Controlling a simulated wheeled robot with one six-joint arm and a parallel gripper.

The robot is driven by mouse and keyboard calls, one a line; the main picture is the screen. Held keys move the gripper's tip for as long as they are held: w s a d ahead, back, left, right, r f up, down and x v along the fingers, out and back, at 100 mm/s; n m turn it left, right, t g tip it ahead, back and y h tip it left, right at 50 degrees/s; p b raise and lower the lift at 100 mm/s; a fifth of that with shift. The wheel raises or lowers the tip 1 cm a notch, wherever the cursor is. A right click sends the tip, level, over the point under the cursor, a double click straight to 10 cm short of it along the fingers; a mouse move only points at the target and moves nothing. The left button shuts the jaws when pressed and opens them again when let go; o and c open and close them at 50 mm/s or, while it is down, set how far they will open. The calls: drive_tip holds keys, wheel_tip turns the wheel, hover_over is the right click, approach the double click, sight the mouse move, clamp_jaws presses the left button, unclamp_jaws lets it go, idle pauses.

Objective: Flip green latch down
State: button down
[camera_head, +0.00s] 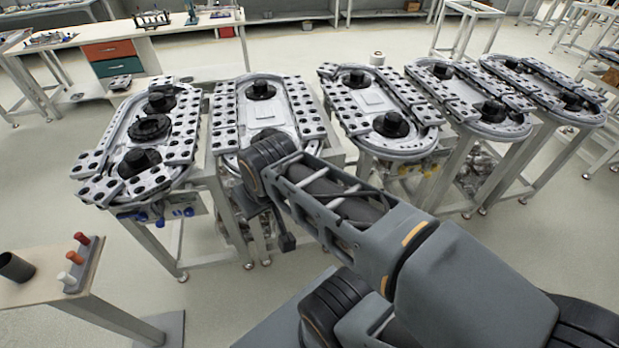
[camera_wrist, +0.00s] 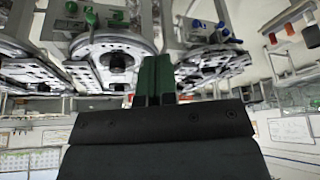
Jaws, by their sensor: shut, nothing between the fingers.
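My gripper (camera_wrist: 155,62) shows in the wrist view as two dark green-tinted fingers, shut together with nothing between them. That view is upside down. Small green parts (camera_wrist: 91,17) show near its top left, on the frame of a ring track table (camera_wrist: 75,45). They are apart from the fingers, and I cannot tell which one is the latch or how it is turned. In the head view my arm reaches over the front of the second ring track table (camera_head: 226,120). It hides that table's front underside, and no green latch shows there.
The leftmost ring track (camera_head: 95,190) has blue parts (camera_head: 160,223) under its front. The third track (camera_head: 350,140) has yellow parts (camera_head: 405,168) below. A small side table (camera_head: 45,290) with coloured pegs stands at lower left. The floor (camera_head: 250,300) between is open.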

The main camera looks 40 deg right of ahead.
drive_tip(key=w+d+f+m+b, duration=0.1)
drive_tip(key=w+d+f, duration=0.3)
drive_tip(key=d, duration=0.4)
drive_tip(key=w+d+f+m+b, duration=0.2)
drive_tip(key=w+d+f+b, duration=0.2)
drive_tip(key=d, duration=0.4)
drive_tip(key=w+d+f+m+g+b, duration=0.1)
drive_tip(key=w+d+f+m+b, duration=0.1)
drive_tip(key=w+d, duration=0.4)
drive_tip(key=shift+d+f+b, duration=0.7)
drive_tip(key=shift+d+f, duration=0.2)
drive_tip(key=shift+d, duration=0.35)
drive_tip(key=x, duration=0.8)
drive_tip(key=p+x, duration=0.1)
drive_tip(key=x, duration=0.3)
drive_tip(key=shift+s+a+f, duration=0.15)
drive_tip(key=shift+s+f, duration=0.05)
drive_tip(key=shift+s, duration=0.1)
drive_tip(key=shift+w+a+f, duration=0.1)
drive_tip(key=shift+a+f, duration=0.05)
drive_tip(key=shift+f, duration=0.7)
